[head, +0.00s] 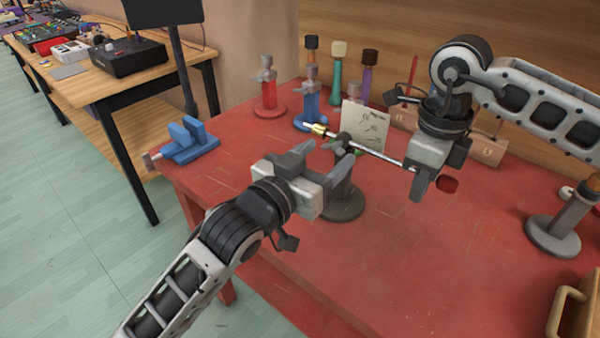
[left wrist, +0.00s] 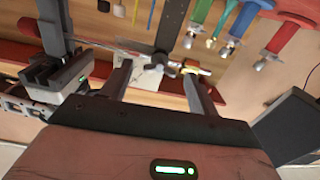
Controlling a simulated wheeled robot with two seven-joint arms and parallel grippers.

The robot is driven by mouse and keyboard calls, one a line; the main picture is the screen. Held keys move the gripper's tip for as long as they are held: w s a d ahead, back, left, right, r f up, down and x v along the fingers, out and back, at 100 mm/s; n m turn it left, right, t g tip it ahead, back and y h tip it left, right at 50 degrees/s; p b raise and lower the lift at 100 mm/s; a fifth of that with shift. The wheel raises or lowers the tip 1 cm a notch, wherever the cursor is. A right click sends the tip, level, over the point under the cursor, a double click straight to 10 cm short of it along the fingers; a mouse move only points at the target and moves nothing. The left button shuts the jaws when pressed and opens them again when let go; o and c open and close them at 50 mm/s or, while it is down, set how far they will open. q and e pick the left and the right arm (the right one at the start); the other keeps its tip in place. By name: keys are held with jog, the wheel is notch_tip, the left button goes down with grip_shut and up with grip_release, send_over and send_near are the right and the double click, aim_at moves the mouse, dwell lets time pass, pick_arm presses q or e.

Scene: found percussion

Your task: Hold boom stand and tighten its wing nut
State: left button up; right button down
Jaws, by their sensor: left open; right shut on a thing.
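The boom stand has a round dark grey base (head: 346,206) on the red table and an upright dark column. A thin metal boom rod (head: 382,156) crosses its top at a slant, with a brass piece (head: 319,130) at the left end and a red end (head: 447,184) at the right. A grey-green clamp (head: 346,140), probably with the wing nut, sits where rod and column meet. My right gripper (head: 430,176) is shut on the rod near its red end. My left gripper (head: 328,160) is open beside the column top. The brass piece also shows in the left wrist view (left wrist: 190,68).
Red (head: 268,92) and blue (head: 310,98) stands are behind left. A blue vise (head: 188,140) is at the table's left corner. A small card (head: 366,126) and a wooden rack (head: 485,148) stand behind. A grey stand (head: 560,226) is at right.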

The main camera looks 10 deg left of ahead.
pick_arm(q)
jog(key=v, duration=1)
jog(key=shift+s+a, duration=0.2)
pick_arm(e)
jog(key=c, duration=1.5)
grip_release()
